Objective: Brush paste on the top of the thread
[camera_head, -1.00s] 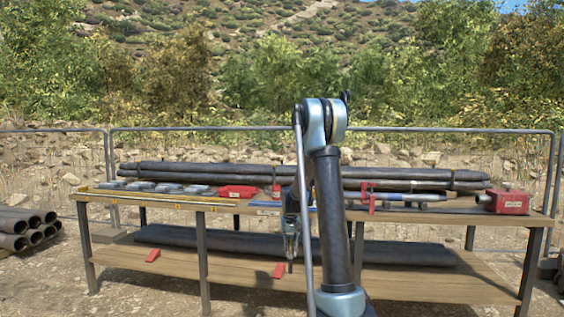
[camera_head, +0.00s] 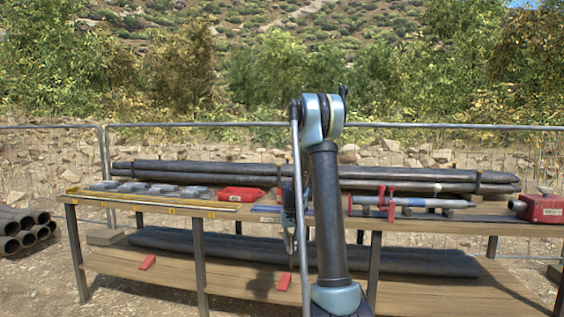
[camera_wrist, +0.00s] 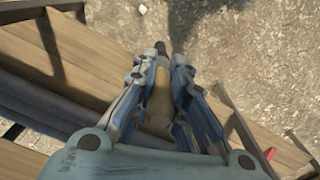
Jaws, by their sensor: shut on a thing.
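My gripper (camera_wrist: 160,68) is shut on a tan, rounded handle with a dark end, which looks like a brush (camera_wrist: 159,98). The handle lies lengthwise between the two fingers in the wrist view, and its dark tip pokes out past the fingertips. In the head view my gripper (camera_head: 290,236) hangs at the bench's front, partly hidden by my arm. A grey pipe (camera_head: 412,202) lies on the bench to the right, in red clamps (camera_head: 391,205). Its thread is too small to make out. I cannot pick out the paste for certain.
The wooden bench (camera_head: 190,207) has a lower shelf (camera_head: 240,284). Long dark pipes (camera_head: 210,168) lie along its back. A red tray (camera_head: 241,194), grey blocks (camera_head: 163,188) and a red box (camera_head: 542,208) stand on top. Loose pipes (camera_head: 20,238) lie at left. A fence runs behind.

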